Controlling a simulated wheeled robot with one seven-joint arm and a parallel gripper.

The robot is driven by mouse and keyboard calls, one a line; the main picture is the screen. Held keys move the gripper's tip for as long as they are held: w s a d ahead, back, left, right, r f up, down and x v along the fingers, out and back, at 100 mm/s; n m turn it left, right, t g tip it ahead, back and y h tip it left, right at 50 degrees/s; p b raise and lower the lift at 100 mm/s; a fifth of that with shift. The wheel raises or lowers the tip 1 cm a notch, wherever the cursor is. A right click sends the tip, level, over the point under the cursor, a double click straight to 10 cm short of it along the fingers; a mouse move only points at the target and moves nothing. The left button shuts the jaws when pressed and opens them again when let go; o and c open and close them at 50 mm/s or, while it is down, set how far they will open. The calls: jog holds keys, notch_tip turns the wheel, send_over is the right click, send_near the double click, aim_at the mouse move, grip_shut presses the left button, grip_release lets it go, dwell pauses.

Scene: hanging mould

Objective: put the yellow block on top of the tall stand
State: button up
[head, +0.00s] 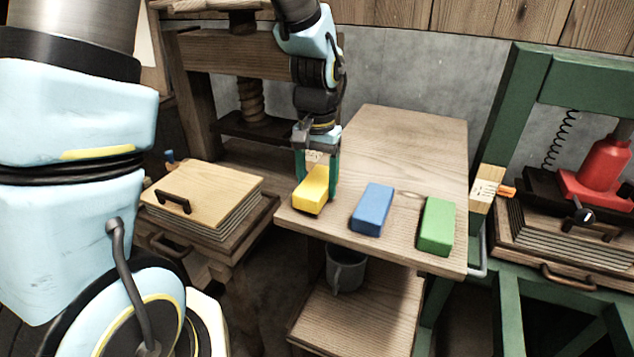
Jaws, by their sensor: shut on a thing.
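The yellow block (311,192) is at the left front part of the wooden tabletop (400,140). My gripper (316,172) is above it with its fingers around the block's far end, shut on it. I cannot tell whether the block rests on the wood or is slightly raised. The tabletop is on a raised wooden piece with a lower shelf, which may be the tall stand; no other stand is clear in this view.
A blue block (372,209) and a green block (437,227) lie to the right on the same tabletop. A grey mug (345,269) stands on the lower shelf (355,315). A wooden press with a mould (205,195) is left; a green press (515,110) with a red jack (602,165) is right.

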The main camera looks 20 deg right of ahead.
aim_at(317, 181)
jog(key=shift+f, duration=0.5)
jog(key=o, duration=1.5)
jog(key=shift+f, duration=0.1)
jog(key=shift+c, duration=0.2)
notch_tip(317, 181, up, 12)
jog(key=b, duration=0.2)
jog(key=a+f+n, duration=0.3)
jog(key=a+f, duration=0.1)
jog(key=a, duration=0.8)
jog(key=w+a+f+n+t, duration=0.1)
jog(key=a+f+n, duration=0.3)
jog(key=a, duration=0.9)
jog(key=shift+a+t, duration=0.2)
jog(key=shift+t, duration=0.1)
jog(key=shift+w, duration=0.1)
